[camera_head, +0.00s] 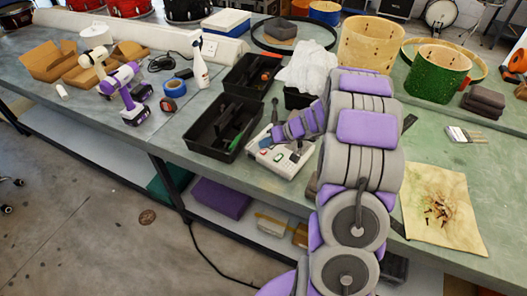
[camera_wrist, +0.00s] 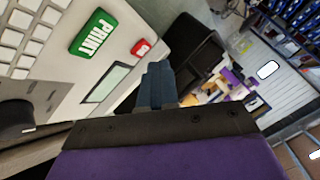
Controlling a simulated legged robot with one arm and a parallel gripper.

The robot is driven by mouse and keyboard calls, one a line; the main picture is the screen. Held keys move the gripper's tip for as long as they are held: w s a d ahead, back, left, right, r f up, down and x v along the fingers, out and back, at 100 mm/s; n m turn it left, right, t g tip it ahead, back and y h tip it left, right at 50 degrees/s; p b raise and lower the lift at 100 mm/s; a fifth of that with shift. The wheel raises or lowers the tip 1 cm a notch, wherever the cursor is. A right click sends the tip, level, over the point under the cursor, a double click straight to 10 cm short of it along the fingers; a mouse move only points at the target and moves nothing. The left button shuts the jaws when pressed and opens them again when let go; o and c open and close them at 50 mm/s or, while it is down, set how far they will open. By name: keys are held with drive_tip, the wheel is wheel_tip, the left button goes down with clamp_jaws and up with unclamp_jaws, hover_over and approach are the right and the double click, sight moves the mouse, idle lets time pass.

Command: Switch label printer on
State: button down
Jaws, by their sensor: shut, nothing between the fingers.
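The label printer (camera_head: 262,160) is a pale box on the bench, partly hidden by my arm in the head view. In the wrist view its pale top (camera_wrist: 75,65) fills the upper left. It has a green PRINT button (camera_wrist: 94,34), a smaller red button (camera_wrist: 141,47), a small display window (camera_wrist: 105,82) and pale keys (camera_wrist: 22,38). My gripper (camera_wrist: 158,72) is shut and empty, its tips beside the red button in that view; I cannot tell whether they touch the printer. In the head view my gripper (camera_head: 278,132) is over the printer's back part.
A black tray (camera_head: 200,152) holding dark items stands left of the printer. A white cloth (camera_head: 308,66) lies behind. A stained sheet (camera_head: 420,232) and a brush (camera_head: 462,134) lie to the right. Purple drills (camera_head: 125,85) and a spray bottle (camera_head: 199,65) stand further left.

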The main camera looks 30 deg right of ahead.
sight(266, 152)
drive_tip(key=shift+d, duration=0.1)
drive_tip(key=shift+a+f, duration=0.1)
drive_tip(key=shift+a, duration=0.1)
drive_tip(key=shift+a+f+b, duration=0.1)
drive_tip(key=shift+f+b, duration=0.2)
drive_tip(key=shift+b, duration=0.45)
drive_tip(key=shift+f, duration=0.4)
idle(0.5)
drive_tip(key=shift+r, duration=0.9)
drive_tip(key=shift+r, duration=0.1)
drive_tip(key=shift+r+p, duration=0.9)
drive_tip(key=shift+r, duration=2)
